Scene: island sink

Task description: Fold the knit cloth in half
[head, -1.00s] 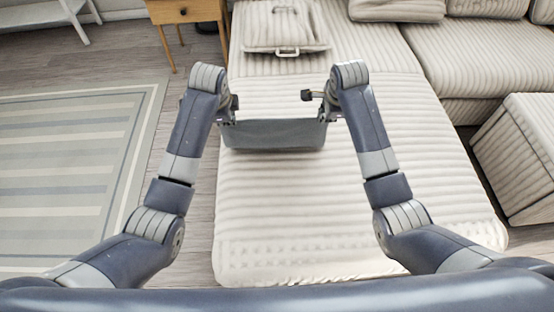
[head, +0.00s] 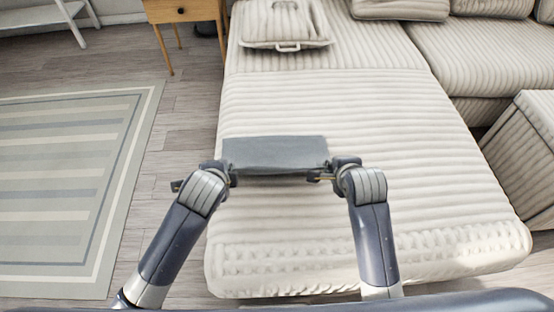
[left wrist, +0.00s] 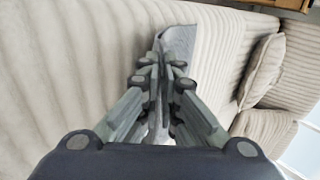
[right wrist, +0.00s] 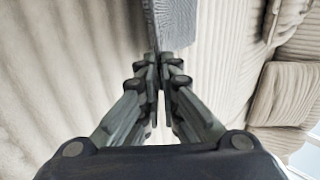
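The knit cloth (head: 275,153) is a dark grey rectangle stretched between my two grippers over the cream ribbed couch seat. Its near edge runs between the grippers, and the rest extends away from me. I cannot tell how much of it touches the seat. My left gripper (head: 230,176) is at its near left corner, and the left wrist view shows the fingers closed on the cloth (left wrist: 178,42). My right gripper (head: 330,174) is at the near right corner. In the right wrist view its fingers are closed on the cloth (right wrist: 172,24).
The long couch seat (head: 320,110) is wide and clear around the cloth. A striped rug (head: 70,190) is on the floor at left, and an ottoman (head: 525,150) stands at right.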

